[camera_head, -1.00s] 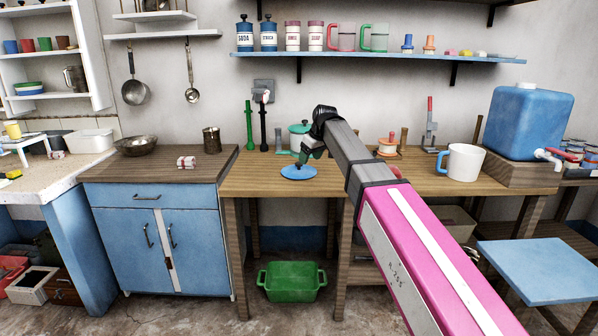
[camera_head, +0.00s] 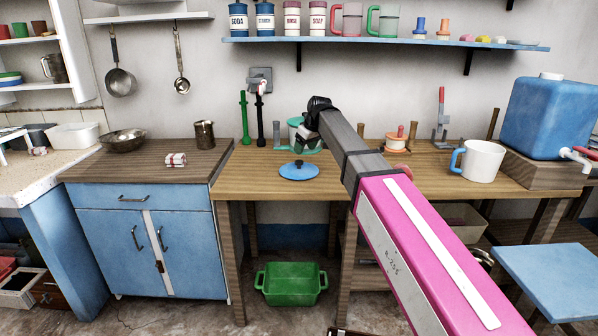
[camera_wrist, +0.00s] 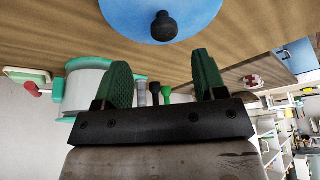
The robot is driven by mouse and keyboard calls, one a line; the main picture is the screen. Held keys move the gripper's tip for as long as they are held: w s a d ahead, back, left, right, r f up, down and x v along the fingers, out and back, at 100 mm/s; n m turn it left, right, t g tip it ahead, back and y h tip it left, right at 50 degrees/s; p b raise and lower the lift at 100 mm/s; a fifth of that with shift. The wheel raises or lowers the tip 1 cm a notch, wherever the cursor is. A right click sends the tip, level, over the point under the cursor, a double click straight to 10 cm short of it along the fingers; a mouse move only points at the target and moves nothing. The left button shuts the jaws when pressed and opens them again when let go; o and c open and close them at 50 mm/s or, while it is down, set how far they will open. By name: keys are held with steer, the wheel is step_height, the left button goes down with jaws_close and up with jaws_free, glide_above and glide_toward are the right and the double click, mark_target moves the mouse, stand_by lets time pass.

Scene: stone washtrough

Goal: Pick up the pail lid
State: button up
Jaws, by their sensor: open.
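The pail lid (camera_head: 299,174) is a flat blue disc with a dark knob on top. It lies on the wooden table, left of my arm. My gripper (camera_head: 306,138) is above and just behind it in the head view, apart from it. The wrist view shows the lid (camera_wrist: 205,15) at the top edge, partly cut off, with its black knob beyond the green fingers. There my gripper (camera_wrist: 160,72) has its two fingers spread wide with nothing between them.
A white and teal container (camera_head: 293,128) stands behind my gripper, partly hidden. A dark upright handle (camera_head: 261,125) and a green one (camera_head: 243,120) stand at the wall. A white mug (camera_head: 480,161) and blue tank (camera_head: 548,115) are right. Table left of the lid is clear.

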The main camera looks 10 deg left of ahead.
mark_target(299, 161)
steer(key=x, duration=0.7)
steer(key=shift+s+a+f, duration=0.15)
steer(key=shift+a+f, duration=0.1)
steer(key=shift+f, duration=0.05)
steer(key=c, duration=1)
